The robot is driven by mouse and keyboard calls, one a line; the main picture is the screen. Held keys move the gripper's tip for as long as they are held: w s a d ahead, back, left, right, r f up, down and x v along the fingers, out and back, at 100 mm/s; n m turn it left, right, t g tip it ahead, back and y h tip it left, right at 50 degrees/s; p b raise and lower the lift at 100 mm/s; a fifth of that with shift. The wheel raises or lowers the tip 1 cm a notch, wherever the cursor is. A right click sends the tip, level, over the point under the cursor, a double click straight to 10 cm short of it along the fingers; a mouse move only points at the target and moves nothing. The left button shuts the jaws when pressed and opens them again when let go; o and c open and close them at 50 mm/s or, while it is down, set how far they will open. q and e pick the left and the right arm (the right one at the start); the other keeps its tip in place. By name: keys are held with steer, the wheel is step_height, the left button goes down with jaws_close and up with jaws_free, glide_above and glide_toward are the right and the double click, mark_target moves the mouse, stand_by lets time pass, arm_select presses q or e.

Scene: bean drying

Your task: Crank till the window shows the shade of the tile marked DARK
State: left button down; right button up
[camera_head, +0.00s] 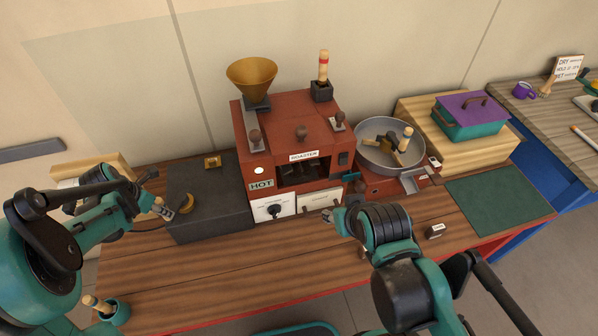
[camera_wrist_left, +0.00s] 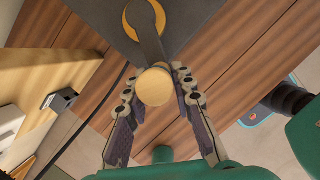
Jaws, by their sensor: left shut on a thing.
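The red roaster (camera_head: 258,128) stands mid-table, with a dark window (camera_head: 303,173) under its ROASTER label; the shade inside is hard to read. A dark grey box (camera_head: 205,190) to its left carries a crank with a brass hub (camera_head: 186,204). In the left wrist view the dark crank arm (camera_wrist_left: 148,42) ends in a round wooden knob (camera_wrist_left: 154,87). My left gripper (camera_head: 160,208) is shut on that knob, with a finger on each side (camera_wrist_left: 155,80). My right gripper (camera_head: 336,214) hangs before the roaster, its jaws too small to judge. I cannot make out a tile reading DARK.
A steel cooling pan (camera_head: 362,150) stands right of the roaster, then a teal box with a purple lid (camera_head: 472,103) and a green mat (camera_head: 497,200). A small labelled block (camera_head: 435,231) lies near the front edge.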

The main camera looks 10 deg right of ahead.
arm_select(q)
steer(key=c, duration=1.3)
jaws_free()
steer(key=shift+w+d, duration=0.1)
steer(key=shift+d, duration=0.15)
steer(key=p+v, duration=0.5)
steer(key=v, duration=0.2)
steer(key=s+d+r+m+t+b, duration=0.1)
steer(key=s+d+m, duration=0.3)
steer(key=m, duration=0.5)
steer(key=s+d+m+t+y+b, duration=0.1)
steer(key=s+d+m+b, duration=0.3)
steer(key=m, duration=0.6)
steer(key=s+d+r+m+t+b, duration=0.1)
steer(key=s+d+m+t+b, duration=0.1)
steer(key=s+d+m, duration=0.2)
steer(key=shift+s+r+m+y+b, duration=0.15)
steer(key=shift+s+m, duration=0.45)
steer(key=shift+m, duration=0.45)
steer(key=shift+s+r+m+y+b, duration=0.1)
steer(key=shift+s+m, duration=0.45)
steer(key=shift+m, duration=0.55)
steer(key=shift+s+r+m+y+b, duration=0.15)
steer(key=shift+s+m, duration=0.45)
steer(key=shift+m, duration=0.45)
